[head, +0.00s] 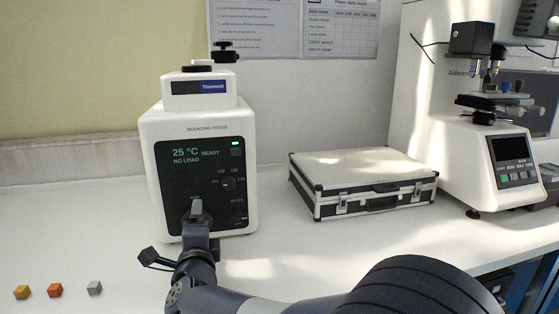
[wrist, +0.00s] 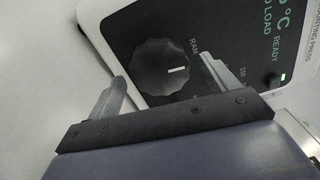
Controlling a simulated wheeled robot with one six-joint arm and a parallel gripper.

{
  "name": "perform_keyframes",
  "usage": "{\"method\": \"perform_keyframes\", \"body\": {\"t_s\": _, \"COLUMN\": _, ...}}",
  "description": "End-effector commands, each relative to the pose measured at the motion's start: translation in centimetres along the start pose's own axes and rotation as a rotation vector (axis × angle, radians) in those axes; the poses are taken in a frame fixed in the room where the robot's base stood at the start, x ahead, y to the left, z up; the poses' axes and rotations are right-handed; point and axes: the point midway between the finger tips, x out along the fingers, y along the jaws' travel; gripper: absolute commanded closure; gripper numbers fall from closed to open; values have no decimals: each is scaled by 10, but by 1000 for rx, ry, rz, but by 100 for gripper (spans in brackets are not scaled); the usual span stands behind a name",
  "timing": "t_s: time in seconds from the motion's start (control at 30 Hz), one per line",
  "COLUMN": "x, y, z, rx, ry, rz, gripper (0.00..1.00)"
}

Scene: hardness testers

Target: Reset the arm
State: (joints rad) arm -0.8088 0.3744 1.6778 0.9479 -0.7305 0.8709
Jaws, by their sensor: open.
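My gripper (head: 197,210) is in front of the lower left of the mounting press panel in the head view. In the wrist view my gripper (wrist: 162,70) is open, with its two fingers apart on either side of a dark round ram knob (wrist: 163,62). Whether the fingers touch the knob cannot be told. The mounting press (head: 240,130) is a white machine with a black panel reading 25 °C, READY, NO LOAD and a green light. In the head view my gripper hides the ram knob.
A silver-edged case (head: 350,170) lies right of the press. A hardness tester (head: 480,160) stands farther right. Yellow (head: 21,292), orange (head: 55,290) and grey (head: 94,288) cubes lie at front left. The bench left of the press is otherwise clear.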

Motion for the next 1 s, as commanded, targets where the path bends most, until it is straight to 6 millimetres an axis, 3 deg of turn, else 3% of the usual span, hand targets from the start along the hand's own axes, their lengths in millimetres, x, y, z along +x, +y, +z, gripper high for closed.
{"method": "perform_keyframes", "body": {"t_s": 0.43, "x": -90, "y": -1, "z": 1, "rx": 1, "ry": -4, "rz": 1, "gripper": 18}}
{"method": "perform_keyframes", "body": {"t_s": 1.0, "x": 25, "y": 2, "z": -2, "rx": 7, "ry": 3, "rz": -1, "gripper": 18}}
